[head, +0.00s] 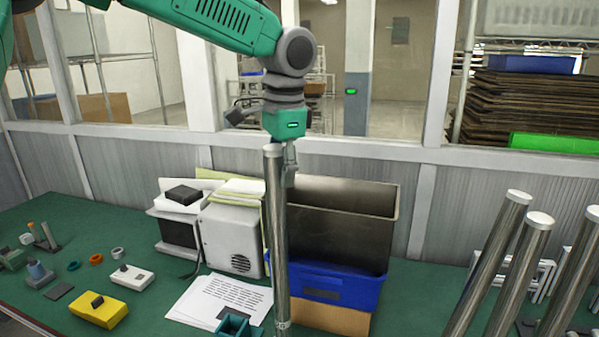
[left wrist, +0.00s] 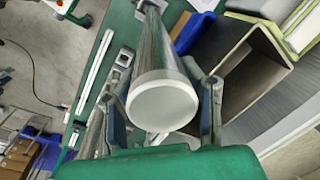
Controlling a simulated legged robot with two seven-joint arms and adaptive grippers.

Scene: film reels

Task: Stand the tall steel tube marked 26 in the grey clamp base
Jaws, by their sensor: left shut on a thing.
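A tall steel tube (head: 279,235) with a pale end cap stands roughly upright in the middle of the head view. Its lower end runs near the bottom edge, so what is under it cannot be seen. No number is legible on it. My left gripper (head: 284,162) is shut on the tube near its top. In the left wrist view the tube's round capped end (left wrist: 164,106) sits between the two fingers (left wrist: 163,110). A teal block with a square opening (head: 236,326) stands just left of the tube's foot. I cannot make out the grey clamp base for sure. My right gripper is not in view.
More steel tubes (head: 522,275) lean at the right, by white racks (head: 529,272). A blue bin (head: 335,287) and a dark open box (head: 345,225) stand behind the held tube. Papers (head: 215,297), a white speaker-like box (head: 232,235) and a yellow block (head: 99,309) lie left.

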